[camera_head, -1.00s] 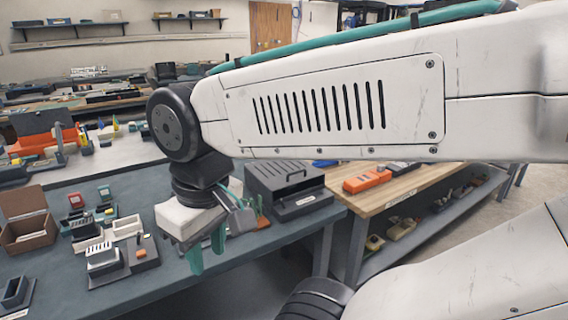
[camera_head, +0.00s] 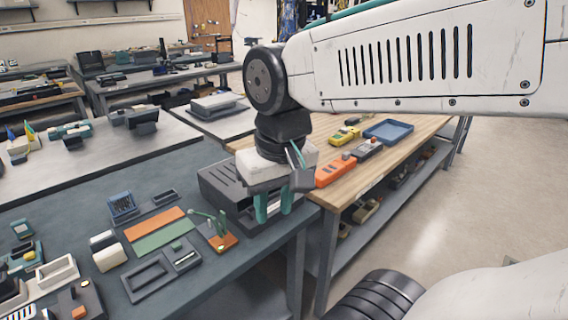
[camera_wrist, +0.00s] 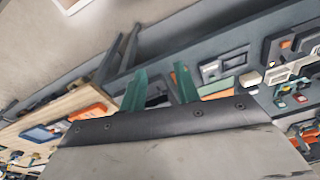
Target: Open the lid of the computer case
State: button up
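The computer case is a dark grey box (camera_head: 218,188) with slots in its top. It sits at the right end of the dark workbench (camera_head: 75,202) in the head view. Its top looks closed; its right part and handle are hidden behind my gripper. My gripper (camera_head: 274,215) has two green fingers pointing down, apart with nothing between them. It overlaps the case in the head view; I cannot tell the gap between them. The wrist view shows the open fingers (camera_wrist: 160,98) too, with a dark shape partly visible between them.
Orange and green mats (camera_head: 160,230), a small green-armed stand (camera_head: 220,232) and dark trays (camera_head: 147,279) lie left of the case. A wooden bench (camera_head: 405,150) on the right holds an orange device (camera_head: 335,172) and a blue tray (camera_head: 388,131). Open floor (camera_head: 480,200) lies right.

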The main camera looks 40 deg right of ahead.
jog(key=w+d+f+m, duration=0.2)
jog(key=w+d+m, duration=0.6)
jog(key=w, duration=0.3)
jog(key=w+d+f+m, duration=0.1)
jog(key=w+d+m, duration=0.7)
jog(key=w, duration=0.4)
jog(key=shift+t, duration=0.4)
jog(key=f, duration=0.6)
jog(key=shift+w+f, duration=0.1)
jog(key=shift+w, duration=0.3)
jog(key=shift+w+f, duration=0.15)
jog(key=shift+f, duration=0.5)
grip_shut()
